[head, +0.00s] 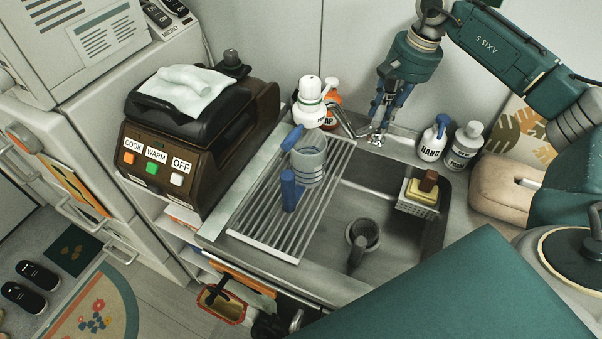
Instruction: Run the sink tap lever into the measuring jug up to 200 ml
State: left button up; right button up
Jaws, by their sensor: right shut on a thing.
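The grey measuring jug (311,166), with faint level lines, stands on the slatted rack over the left part of the sink (400,222). Blue pieces show beside it; I cannot tell whether they belong to it. My right gripper (377,115) points down at the tap's base and is shut on what looks like the tap lever, mostly hidden by the blue fingers. No water level is readable. My left gripper is not in view.
The drying rack (262,225) bridges the sink's left side. A dark round cup-like piece (362,236) lies in the basin. A sponge holder (417,205) hangs at the right. Two soap bottles (433,140) stand behind it. A brown cooker (165,150) stands left.

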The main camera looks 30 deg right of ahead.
jog(key=shift+d+r, duration=0.1)
jog(key=o, duration=1.1)
jog(key=s+a+b, duration=0.2)
jog(key=s+a, duration=0.3)
jog(key=shift+d, duration=0.1)
